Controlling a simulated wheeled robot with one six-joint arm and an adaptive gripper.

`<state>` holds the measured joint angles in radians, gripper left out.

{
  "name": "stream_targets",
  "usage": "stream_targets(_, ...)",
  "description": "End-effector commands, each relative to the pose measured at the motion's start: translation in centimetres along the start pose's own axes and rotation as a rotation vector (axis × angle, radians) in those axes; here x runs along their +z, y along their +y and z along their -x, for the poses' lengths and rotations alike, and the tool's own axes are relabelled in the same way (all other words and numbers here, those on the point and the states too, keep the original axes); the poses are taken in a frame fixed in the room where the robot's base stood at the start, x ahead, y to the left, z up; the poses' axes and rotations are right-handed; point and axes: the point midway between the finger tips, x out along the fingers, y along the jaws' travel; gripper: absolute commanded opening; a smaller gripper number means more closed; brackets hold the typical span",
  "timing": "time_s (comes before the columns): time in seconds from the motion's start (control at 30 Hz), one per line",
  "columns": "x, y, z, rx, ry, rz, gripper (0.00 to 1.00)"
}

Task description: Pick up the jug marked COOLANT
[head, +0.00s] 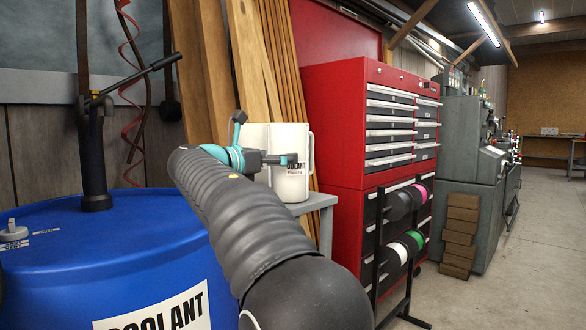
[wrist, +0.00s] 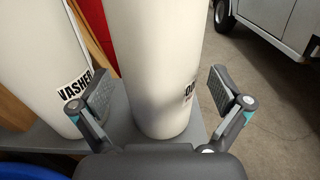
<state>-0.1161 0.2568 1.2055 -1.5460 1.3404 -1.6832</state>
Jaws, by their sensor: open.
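My gripper (head: 265,140) is open, with one finger crossing in front of the jug in the head view. In the wrist view the gripper's fingers (wrist: 160,90) lie to either side of the jug, with gaps showing. I cannot tell how far they reach around it.
A white jug marked WASHER (wrist: 40,60) stands close on the left, near the left finger. The grey bench (head: 322,201) has a near edge. A blue drum (head: 110,250) stands front left, a red tool cabinet (head: 340,130) to the right. A vehicle (wrist: 275,30) stands beyond open floor.

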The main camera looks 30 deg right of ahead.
Motion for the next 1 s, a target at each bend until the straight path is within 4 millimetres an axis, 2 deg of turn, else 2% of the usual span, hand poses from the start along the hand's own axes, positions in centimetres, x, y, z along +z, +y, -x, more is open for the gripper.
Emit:
stream_targets(0.27, 0.0, 0.0, -1.5, -0.001, 0.0, -0.001, 1.0)
stream_targets(0.57, 0.2, 0.1, -5.4, -0.001, 0.001, -0.001, 1.0)
stream_targets(0.8, 0.2, 0.2, -5.7, 0.001, 0.001, -0.001, 1.0)
stream_targets(0.83, 0.2, 0.2, -5.7, 0.001, 0.001, -0.001, 0.97)
stream_targets(0.87, 0.2, 0.2, -5.7, 0.001, 0.001, -0.001, 0.9)
stream_targets(1.0, 0.2, 0.2, -5.7, 0.001, 0.001, -0.001, 0.55)
